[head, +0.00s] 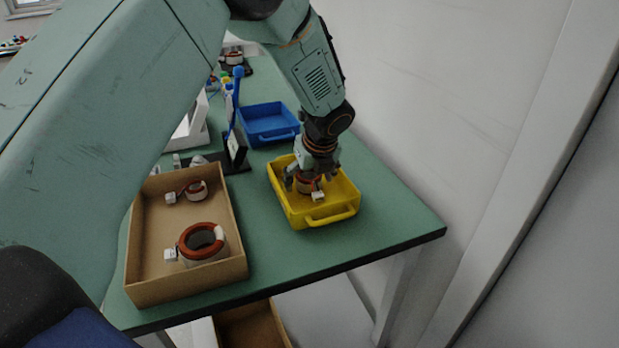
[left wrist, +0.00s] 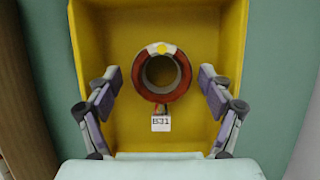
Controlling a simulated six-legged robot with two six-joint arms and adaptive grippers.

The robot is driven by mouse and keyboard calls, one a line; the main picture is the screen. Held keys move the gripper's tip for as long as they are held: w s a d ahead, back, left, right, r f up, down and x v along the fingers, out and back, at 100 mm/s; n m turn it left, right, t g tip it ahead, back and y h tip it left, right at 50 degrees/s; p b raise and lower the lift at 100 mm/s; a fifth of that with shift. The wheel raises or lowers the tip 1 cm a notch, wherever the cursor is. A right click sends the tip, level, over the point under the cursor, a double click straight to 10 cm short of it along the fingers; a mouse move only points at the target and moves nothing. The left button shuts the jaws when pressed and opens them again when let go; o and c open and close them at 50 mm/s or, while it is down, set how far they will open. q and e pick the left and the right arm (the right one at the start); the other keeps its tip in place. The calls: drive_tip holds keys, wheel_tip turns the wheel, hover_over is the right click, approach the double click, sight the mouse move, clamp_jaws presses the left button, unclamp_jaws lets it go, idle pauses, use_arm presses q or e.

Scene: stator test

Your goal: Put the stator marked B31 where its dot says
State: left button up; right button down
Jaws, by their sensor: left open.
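The stator marked B31 (left wrist: 161,73) is a ring with red windings and a yellow dot on its white top edge. Its white tag (left wrist: 161,124) reads B31. It stands in the yellow tray (head: 348,209), where it also shows in the head view (head: 307,187). My left gripper (left wrist: 160,85) is open over the tray, with one finger on each side of the stator and a visible gap to each. The yellow tray's walls also show in the left wrist view (left wrist: 88,50). My right gripper is not in view.
A cardboard box (head: 240,262) at left holds a large stator (head: 203,244) and a smaller one (head: 196,190). A blue tray (head: 268,124) stands behind the yellow one. A dark stand (head: 236,146) is between box and trays. Green table (head: 285,258) is clear in front.

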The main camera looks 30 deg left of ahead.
sight(317, 193)
use_arm(q)
drive_tip(key=p+v, duration=0.3)
drive_tip(key=v, duration=0.9)
drive_tip(key=shift+s, duration=0.2)
drive_tip(key=shift+w, duration=0.1)
